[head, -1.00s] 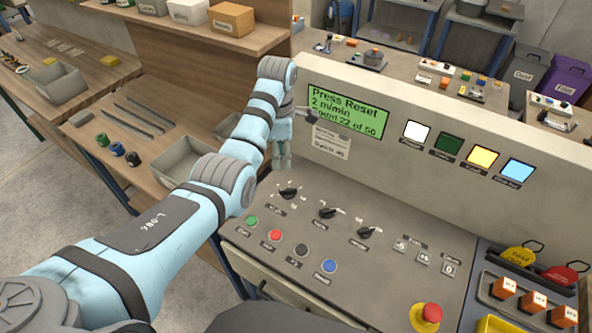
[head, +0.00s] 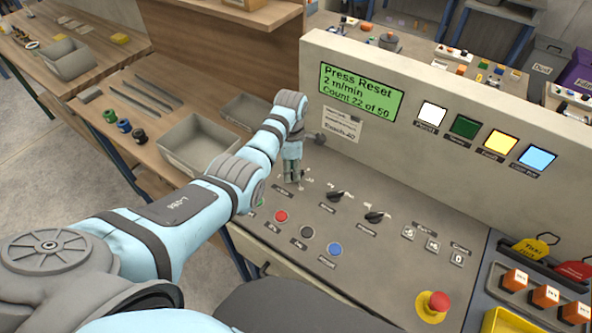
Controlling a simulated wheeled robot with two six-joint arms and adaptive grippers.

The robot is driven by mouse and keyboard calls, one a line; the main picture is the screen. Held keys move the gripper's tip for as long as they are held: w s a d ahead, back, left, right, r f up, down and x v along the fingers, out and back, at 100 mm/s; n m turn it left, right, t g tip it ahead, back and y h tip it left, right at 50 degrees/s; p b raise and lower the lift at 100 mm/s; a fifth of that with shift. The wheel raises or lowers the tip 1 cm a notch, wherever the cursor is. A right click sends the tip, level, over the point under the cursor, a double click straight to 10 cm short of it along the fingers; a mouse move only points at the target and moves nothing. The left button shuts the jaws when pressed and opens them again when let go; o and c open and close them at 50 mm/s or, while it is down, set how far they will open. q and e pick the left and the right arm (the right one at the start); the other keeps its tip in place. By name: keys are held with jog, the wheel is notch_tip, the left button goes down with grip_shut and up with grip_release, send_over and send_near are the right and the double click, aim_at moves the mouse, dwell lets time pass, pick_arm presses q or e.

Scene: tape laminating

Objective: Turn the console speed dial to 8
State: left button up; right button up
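The console (head: 395,270) has a sloped panel with a row of black dials. The middle dial (head: 336,196) and right dial (head: 375,215) show clearly; their labels are too small to read. My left gripper (head: 292,179) points down over the row's left end and hides the leftmost dial there. I cannot tell whether it touches that dial, or whether its fingers are open or shut. The green display (head: 362,91) reads "Press Reset", "2 m/min", "Count 22 of 50". My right gripper is not in view.
Red (head: 281,216), black (head: 307,232) and blue (head: 335,249) buttons lie in front of the dials. A red emergency knob (head: 437,303) stands at the front right. White, green, yellow and blue squares sit on the upright panel. A grey bin (head: 200,147) is left of the console.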

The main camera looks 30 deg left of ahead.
pick_arm(q)
jog(key=shift+s+r, duration=0.1)
jog(key=shift+c, duration=1)
grip_shut()
